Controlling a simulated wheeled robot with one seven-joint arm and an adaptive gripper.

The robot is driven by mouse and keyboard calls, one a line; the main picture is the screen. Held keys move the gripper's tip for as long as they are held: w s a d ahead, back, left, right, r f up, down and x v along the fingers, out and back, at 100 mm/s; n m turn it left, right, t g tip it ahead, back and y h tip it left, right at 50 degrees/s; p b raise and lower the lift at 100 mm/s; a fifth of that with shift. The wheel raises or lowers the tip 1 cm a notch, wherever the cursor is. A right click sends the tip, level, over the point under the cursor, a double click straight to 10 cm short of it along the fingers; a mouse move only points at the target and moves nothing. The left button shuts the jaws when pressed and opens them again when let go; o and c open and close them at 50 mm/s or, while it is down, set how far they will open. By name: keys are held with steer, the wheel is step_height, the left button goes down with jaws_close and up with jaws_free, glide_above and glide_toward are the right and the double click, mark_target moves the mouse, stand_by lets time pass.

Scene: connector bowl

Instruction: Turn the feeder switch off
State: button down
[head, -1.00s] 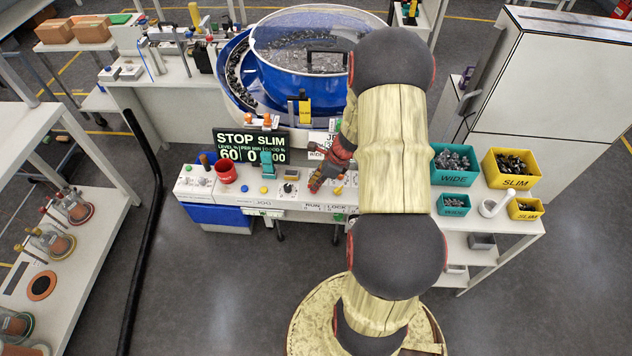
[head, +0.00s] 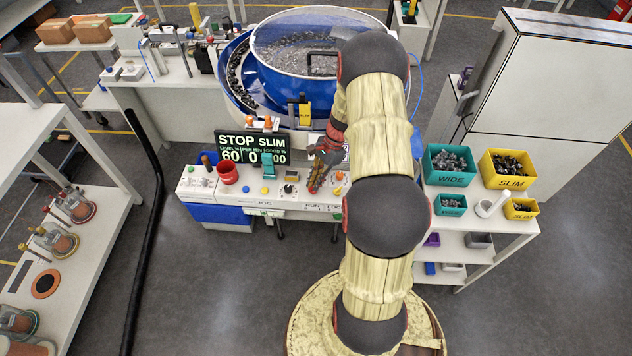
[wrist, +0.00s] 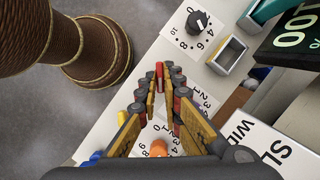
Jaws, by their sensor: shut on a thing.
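My gripper (head: 314,188) is over the front control panel (head: 222,193), its fingers pointing down at the part above the RUN label. In the wrist view my gripper (wrist: 160,82) has its fingertips closed together around a slim red piece (wrist: 159,72), which looks like the feeder switch's lever. The fingers hide most of the switch, so its position cannot be read. The display (head: 250,147) behind the panel shows STOP and SLIM.
A black dial (wrist: 198,22) and an orange knob (wrist: 158,148) are close to the fingers. The blue bowl feeder (head: 290,85) is behind. Teal (head: 450,180) and yellow bins (head: 508,183) stand right.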

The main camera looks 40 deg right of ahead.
steer(key=shift+n+g, duration=0.3)
steer(key=shift+n, duration=0.3)
steer(key=c, duration=2)
jaws_free()
steer(key=shift+o, duration=0.2)
steer(key=v, duration=1.2)
steer(key=shift+a, duration=0.1)
